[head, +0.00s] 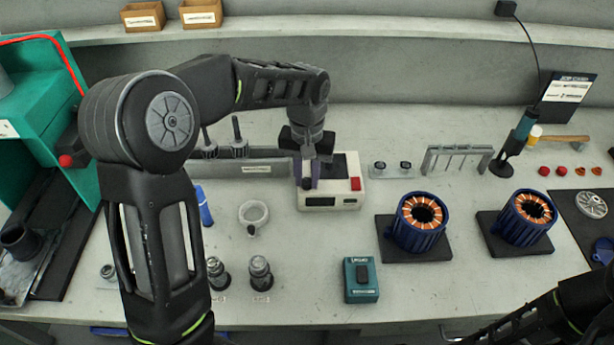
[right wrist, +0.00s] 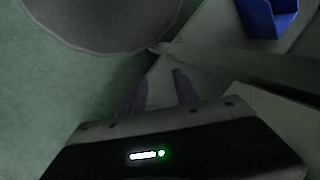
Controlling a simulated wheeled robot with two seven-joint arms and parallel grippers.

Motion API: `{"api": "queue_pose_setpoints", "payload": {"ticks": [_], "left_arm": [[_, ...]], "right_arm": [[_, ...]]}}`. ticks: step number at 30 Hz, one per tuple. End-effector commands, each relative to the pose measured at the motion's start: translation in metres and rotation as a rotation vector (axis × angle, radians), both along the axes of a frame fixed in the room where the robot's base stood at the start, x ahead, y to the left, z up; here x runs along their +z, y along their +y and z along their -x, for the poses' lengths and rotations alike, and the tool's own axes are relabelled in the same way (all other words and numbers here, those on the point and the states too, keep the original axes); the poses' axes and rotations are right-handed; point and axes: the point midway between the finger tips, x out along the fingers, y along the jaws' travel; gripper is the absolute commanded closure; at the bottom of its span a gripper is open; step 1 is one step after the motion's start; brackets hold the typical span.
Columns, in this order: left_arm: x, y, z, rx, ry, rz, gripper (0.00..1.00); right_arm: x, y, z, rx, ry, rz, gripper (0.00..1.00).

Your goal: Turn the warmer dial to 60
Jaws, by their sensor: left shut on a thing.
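The warmer (head: 345,168) is a white box with a dark top, a red button (head: 355,184) and a dark display on its front, in the middle of the bench in the head view. My left gripper (head: 307,182) reaches down from above onto the left part of its top. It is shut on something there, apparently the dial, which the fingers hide. I cannot read the dial's setting or the display. My right gripper (right wrist: 160,76) shows in the right wrist view with its fingers apart and nothing between them, away from the warmer.
Two blue motor stators (head: 421,229) (head: 528,222) stand on dark mats to the right. A green box with a black switch (head: 361,280) is in front of the warmer. A white ring (head: 253,214) and metal fittings (head: 260,272) lie left. A grey rack (head: 456,159) stands behind right.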

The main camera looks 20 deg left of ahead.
Motion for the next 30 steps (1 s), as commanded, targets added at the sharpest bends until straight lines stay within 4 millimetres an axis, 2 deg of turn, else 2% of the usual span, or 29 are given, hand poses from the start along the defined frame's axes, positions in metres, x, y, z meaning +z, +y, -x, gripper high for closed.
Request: {"api": "queue_pose_setpoints", "payload": {"ticks": [12, 13, 18, 21, 30], "left_arm": [[0.0008, -0.0001, -0.0006, 0.011, -0.002, 0.001, 1.0], [0.0008, -0.0001, -0.0006, 0.01, -0.002, 0.001, 0.76], [0.0006, 0.0, -0.0004, 0.01, -0.001, 0.001, 0.62], [0.0004, 0.0001, -0.0003, 0.01, -0.001, 0.001, 0.55], [0.0021, 0.0001, -0.0003, 0.009, -0.001, 0.0, 0.55]], "right_arm": [[0.0, 0.0, 0.0, 0.0, 0.0, 0.0, 0.64], [0.0, 0.0, 0.0, 0.0, 0.0, 0.0, 0.64], [0.0, 0.0, 0.0, 0.0, 0.0, 0.0, 0.64], [-0.0001, 0.0, 0.0, 0.0, 0.0, 0.0, 0.64], [-0.0003, 0.0, 0.0, 0.0, 0.0, 0.0, 0.64]]}}
